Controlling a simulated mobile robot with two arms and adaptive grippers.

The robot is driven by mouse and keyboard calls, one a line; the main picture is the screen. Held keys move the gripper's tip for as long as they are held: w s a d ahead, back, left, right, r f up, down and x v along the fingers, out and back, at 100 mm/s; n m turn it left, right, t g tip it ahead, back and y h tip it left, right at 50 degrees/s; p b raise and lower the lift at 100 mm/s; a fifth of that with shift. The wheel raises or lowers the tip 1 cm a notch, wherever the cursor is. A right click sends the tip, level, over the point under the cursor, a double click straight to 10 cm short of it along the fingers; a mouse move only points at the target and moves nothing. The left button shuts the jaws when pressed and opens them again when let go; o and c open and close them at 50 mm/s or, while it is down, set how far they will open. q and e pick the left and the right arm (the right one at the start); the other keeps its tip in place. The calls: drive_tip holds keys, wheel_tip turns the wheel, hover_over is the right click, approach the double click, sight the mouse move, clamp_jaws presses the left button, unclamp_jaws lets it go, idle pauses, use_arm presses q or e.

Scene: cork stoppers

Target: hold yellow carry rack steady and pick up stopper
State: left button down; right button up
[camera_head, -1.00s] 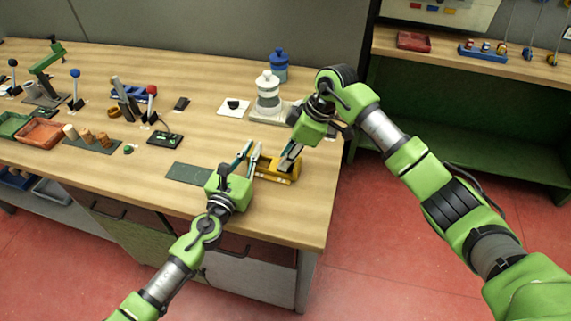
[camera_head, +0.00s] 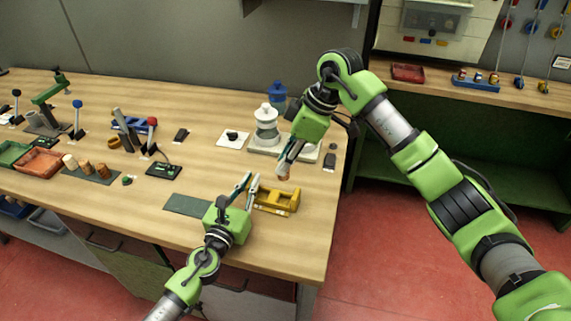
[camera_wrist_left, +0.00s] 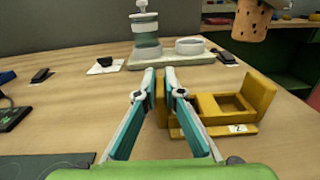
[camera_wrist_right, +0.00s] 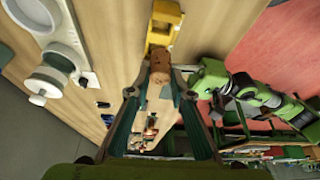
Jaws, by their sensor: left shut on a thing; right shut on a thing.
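The yellow carry rack (camera_head: 287,208) stands near the table's front right corner. My left gripper (camera_head: 252,176) is shut on the rack's left end wall, which also shows in the left wrist view (camera_wrist_left: 160,103). My right gripper (camera_head: 286,163) is shut on a brown cork stopper (camera_head: 283,173) and holds it in the air above the rack. The stopper also shows above the rack in the left wrist view (camera_wrist_left: 252,20) and between the fingertips in the right wrist view (camera_wrist_right: 160,64). The rack's open slot (camera_wrist_left: 228,108) looks empty.
A dark green mat (camera_head: 188,204) lies left of the rack. A white and grey bottle (camera_head: 266,124) stands on a pale base behind the rack. The table's right edge is close by.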

use_arm(q)
drive_tip(key=c, duration=2)
unclamp_jaws()
drive_tip(key=shift+c, duration=0.2)
drive_tip(key=v, duration=1.2)
